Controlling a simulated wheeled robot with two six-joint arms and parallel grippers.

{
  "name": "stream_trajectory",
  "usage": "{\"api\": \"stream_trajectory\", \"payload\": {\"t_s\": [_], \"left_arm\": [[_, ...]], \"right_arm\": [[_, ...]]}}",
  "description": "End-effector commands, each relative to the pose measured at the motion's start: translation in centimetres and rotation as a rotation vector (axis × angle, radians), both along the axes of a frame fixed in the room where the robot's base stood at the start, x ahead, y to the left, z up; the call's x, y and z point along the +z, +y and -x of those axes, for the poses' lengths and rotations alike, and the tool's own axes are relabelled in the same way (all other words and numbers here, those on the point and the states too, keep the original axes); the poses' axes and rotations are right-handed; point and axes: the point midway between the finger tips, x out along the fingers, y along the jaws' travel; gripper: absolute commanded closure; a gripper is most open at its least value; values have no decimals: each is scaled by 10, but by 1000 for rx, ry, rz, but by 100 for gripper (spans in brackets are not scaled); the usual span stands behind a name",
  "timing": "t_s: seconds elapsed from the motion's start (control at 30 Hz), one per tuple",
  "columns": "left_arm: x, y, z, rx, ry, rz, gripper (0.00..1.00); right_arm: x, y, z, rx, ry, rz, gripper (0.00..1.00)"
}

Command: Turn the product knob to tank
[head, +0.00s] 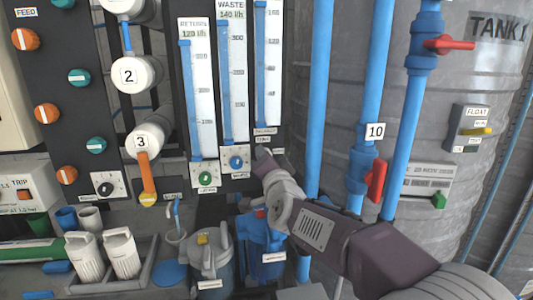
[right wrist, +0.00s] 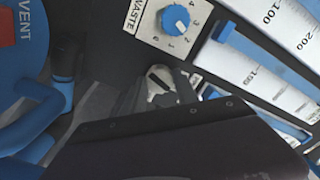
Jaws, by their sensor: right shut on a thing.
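My right gripper (head: 264,156) reaches in from the lower right to the black panel, at the foot of the third flow meter (head: 268,70). It is shut on a small dark knob (right wrist: 159,78) on a pale plate, partly seen in the right wrist view, where my right gripper (right wrist: 160,92) covers most of it. I take this to be the product knob. Its pointer and the plate's lettering are hidden or too small to read, so its setting cannot be told. My left gripper is not in view.
Left of the gripper are the blue waste knob (head: 236,162) and the green return knob (head: 206,179). Blue pipes (head: 319,100) and a red-handled valve (head: 377,180) stand close on the right. Blue filter housings (head: 262,240) sit below.

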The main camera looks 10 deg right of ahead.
Motion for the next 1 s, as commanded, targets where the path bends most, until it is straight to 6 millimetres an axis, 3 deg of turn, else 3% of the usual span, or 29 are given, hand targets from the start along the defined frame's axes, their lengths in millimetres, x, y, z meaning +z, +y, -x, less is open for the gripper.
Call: {"api": "stream_trajectory", "payload": {"t_s": [0.4, 1.0], "left_arm": [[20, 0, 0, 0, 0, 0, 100], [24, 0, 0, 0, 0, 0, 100]], "right_arm": [[0, 1, 0, 1, 4, 260, 100], [-1, 1, 0, 1, 5, 340, 100]]}}
